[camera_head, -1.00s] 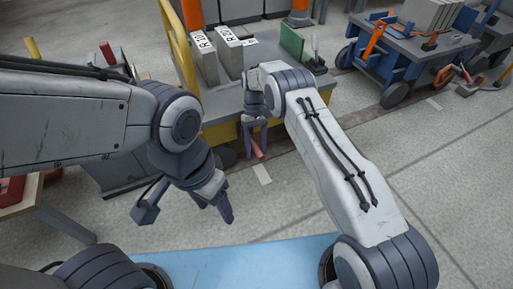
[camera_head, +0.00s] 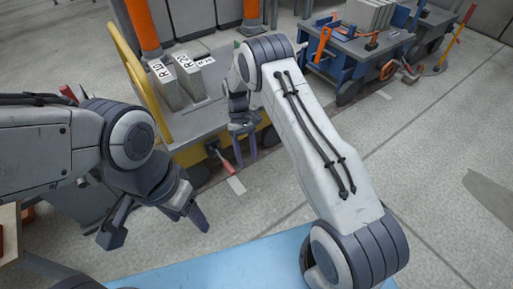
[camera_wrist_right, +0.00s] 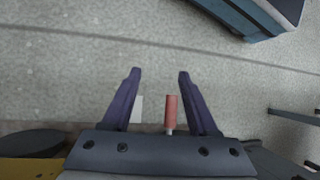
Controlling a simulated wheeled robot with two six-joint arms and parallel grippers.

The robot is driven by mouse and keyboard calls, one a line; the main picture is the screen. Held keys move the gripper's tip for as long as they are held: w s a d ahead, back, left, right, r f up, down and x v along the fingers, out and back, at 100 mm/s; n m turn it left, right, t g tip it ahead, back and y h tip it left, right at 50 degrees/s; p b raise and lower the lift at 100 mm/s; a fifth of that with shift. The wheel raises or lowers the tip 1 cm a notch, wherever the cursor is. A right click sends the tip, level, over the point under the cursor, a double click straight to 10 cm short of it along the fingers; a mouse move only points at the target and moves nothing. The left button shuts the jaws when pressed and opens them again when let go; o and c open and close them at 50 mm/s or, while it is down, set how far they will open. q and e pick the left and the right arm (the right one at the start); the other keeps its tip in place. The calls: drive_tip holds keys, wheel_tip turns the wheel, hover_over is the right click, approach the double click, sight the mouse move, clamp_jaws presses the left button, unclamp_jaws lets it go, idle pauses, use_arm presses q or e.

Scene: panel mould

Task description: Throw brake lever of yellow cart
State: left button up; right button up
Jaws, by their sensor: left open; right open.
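The yellow cart (camera_head: 190,155) stands beyond my arms, with a yellow push rail (camera_head: 140,80) on its left. Its brake lever has a red handle (camera_head: 227,164) low on the near side, slanting down to the right. My right gripper (camera_head: 245,154) is open and hangs just right of the lever in the head view. In the right wrist view the red handle (camera_wrist_right: 171,110) shows between the two spread fingers, nearer the right one; I cannot tell its depth, and no contact shows. My left gripper (camera_head: 196,214) is open and empty, in front of the cart, pointing down.
A blue cart (camera_head: 345,58) with orange parts stands at the back right. A white mark (camera_head: 236,185) lies on the floor near the lever. The floor at right is mostly open.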

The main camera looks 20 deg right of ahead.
drive_tip(key=shift+s+d+r+p, duration=0.3)
drive_tip(key=shift+s+d+r, duration=0.25)
drive_tip(key=shift+d, duration=0.15)
drive_tip(key=shift+s+d+r+p, duration=0.25)
drive_tip(key=shift+s+d+r, duration=0.25)
drive_tip(key=shift+d, duration=0.2)
